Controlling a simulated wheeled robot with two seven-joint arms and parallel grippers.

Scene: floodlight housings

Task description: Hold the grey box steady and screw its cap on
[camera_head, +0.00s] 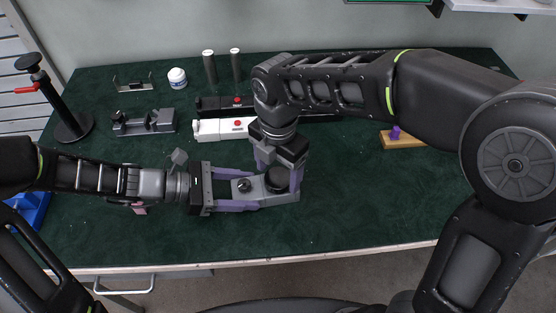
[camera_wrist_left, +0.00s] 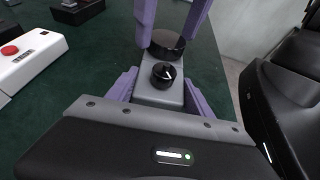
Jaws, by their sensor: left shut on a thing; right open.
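The grey box (camera_head: 262,198) lies on the green table top in front of me, with a small black knob (camera_head: 244,185) on its top. My left gripper (camera_head: 246,190) is shut on the box, one purple finger along each side. The round black cap (camera_head: 277,180) is at the box's right end. It also shows in the left wrist view (camera_wrist_left: 166,46), beyond the knob (camera_wrist_left: 163,74). My right gripper (camera_head: 280,172) points down there, open, with its purple fingers on either side of the cap. I cannot tell whether the fingers touch the cap or how it is seated.
A white box with a red button (camera_head: 222,129) and a dark one behind it lie beyond the grey box. A grey fixture (camera_head: 144,122), a white jar (camera_head: 177,78) and a black stand (camera_head: 72,125) are at left. A wooden block (camera_head: 398,141) is at right.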

